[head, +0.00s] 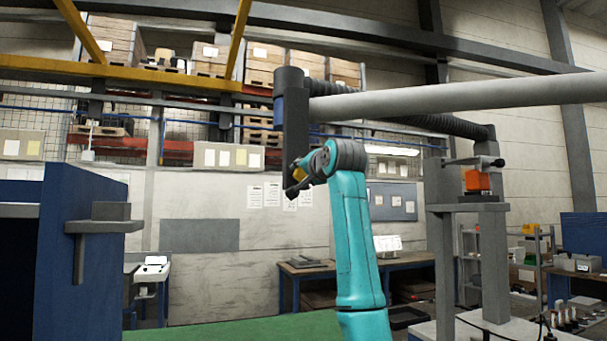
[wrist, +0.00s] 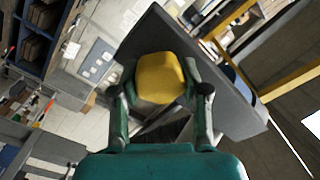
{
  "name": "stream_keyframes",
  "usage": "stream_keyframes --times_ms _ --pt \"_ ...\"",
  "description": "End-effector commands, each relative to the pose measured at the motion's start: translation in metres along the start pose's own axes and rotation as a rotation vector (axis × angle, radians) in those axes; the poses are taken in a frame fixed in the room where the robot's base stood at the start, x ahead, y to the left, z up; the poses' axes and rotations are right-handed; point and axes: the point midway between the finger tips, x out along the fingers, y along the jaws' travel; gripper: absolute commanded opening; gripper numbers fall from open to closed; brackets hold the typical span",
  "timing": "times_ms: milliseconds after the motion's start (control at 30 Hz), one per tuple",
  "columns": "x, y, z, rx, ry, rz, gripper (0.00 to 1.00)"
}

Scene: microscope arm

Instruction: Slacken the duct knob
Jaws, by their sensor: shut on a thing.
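The duct knob is a yellow, rounded block (wrist: 160,78) in the middle of the wrist view, in front of a dark grey upright post (wrist: 218,95). My gripper (wrist: 161,92) has one finger on each side of the knob and is shut on it. In the head view my teal arm reaches up to the post (head: 293,125), and my gripper (head: 298,178) is at its lower part. Only a small bit of yellow shows there; the rest of the knob is hidden by my wrist.
A thick light grey duct (head: 450,97) runs right from the post, with a dark ribbed hose behind it. A grey stand with an orange block (head: 477,181) is at the right. A blue panel (head: 85,240) with a small grey shelf stands at the left. Green floor lies below.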

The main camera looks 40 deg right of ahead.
Motion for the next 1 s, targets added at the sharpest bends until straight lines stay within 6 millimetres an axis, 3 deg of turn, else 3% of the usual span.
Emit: stream_keyframes --times_ms 367,1000 --pt "0.0002 -0.0003 0.0001 -0.123 0.0 0.001 0.1" --pt "0.0003 -0.0028 0.0014 -0.706 -0.001 0.001 0.1"
